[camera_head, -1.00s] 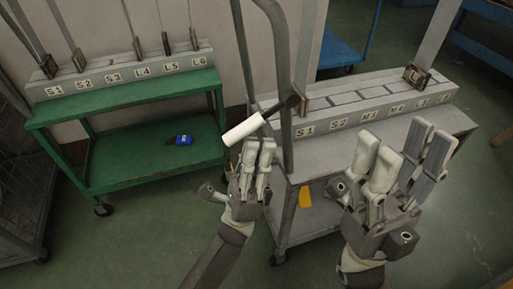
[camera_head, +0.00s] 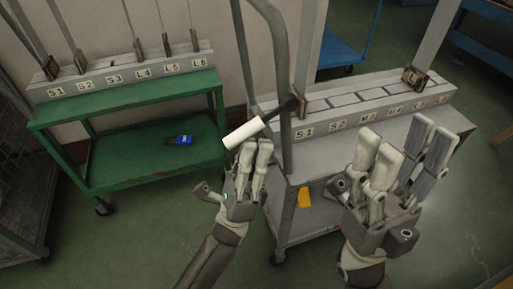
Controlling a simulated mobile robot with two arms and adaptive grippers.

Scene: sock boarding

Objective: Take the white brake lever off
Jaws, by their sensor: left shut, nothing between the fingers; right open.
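The white brake lever (camera_head: 244,133) is a white cylinder on a dark rod, sticking out to the left from the upright handle frame of the grey cart (camera_head: 322,169). My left gripper (camera_head: 256,146) is shut and empty, its fingertips just below and right of the white cylinder; I cannot tell whether they touch it. My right gripper (camera_head: 402,140) is open and empty, in front of the grey cart's right part, fingers pointing up.
A green cart (camera_head: 130,101) with a labelled rack (camera_head: 130,75) stands at the left; a small blue and black object (camera_head: 178,140) lies on its lower shelf. The grey cart carries a similar rack (camera_head: 375,103). A yellow tag (camera_head: 304,196) hangs on the grey cart. Floor is clear between the carts.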

